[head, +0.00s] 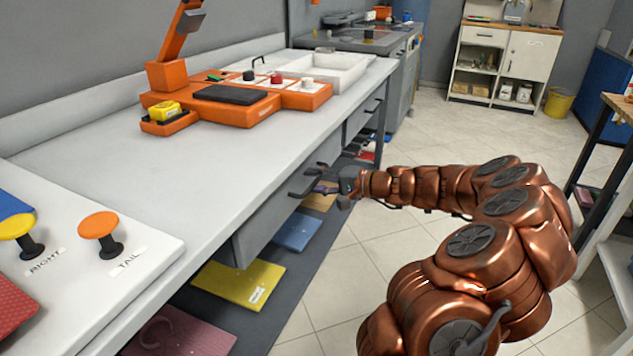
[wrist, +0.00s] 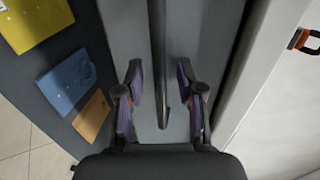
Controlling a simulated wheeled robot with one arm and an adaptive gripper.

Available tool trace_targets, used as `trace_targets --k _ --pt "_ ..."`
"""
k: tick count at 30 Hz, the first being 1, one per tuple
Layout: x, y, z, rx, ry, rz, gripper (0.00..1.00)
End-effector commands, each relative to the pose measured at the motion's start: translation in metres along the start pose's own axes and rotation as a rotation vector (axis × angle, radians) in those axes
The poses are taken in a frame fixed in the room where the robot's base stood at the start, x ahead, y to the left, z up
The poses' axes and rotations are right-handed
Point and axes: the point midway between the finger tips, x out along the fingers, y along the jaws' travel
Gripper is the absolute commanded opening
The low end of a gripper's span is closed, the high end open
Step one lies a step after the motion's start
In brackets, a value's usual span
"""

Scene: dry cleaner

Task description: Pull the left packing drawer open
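The left packing drawer (head: 262,222) is the nearer grey drawer under the white counter, and its front looks closed. Its dark bar handle (head: 305,184) is partly hidden by my gripper (head: 327,185) in the head view. In the wrist view the handle (wrist: 158,60) runs down the grey drawer front (wrist: 190,30) and ends between the two fingers of my gripper (wrist: 160,85). The fingers are spread, with a visible gap on each side of the bar, so they do not grip it.
A second drawer (head: 358,120) lies farther along the counter (head: 190,190). Colored folders, including a yellow one (head: 240,284) and a blue one (head: 298,232), lie on the low dark shelf beneath. The tiled floor (head: 345,270) in front is clear beside my arm.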

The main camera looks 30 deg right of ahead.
Motion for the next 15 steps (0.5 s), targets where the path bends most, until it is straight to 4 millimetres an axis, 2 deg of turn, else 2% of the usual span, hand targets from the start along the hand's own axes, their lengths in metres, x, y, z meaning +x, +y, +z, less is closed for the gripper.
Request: trace_targets --k 5,15 --pt "-0.0004 -0.0002 -0.0001 0.000 0.000 0.000 0.36" --pt "-0.0005 -0.0003 0.0000 0.000 0.000 -0.001 0.01"
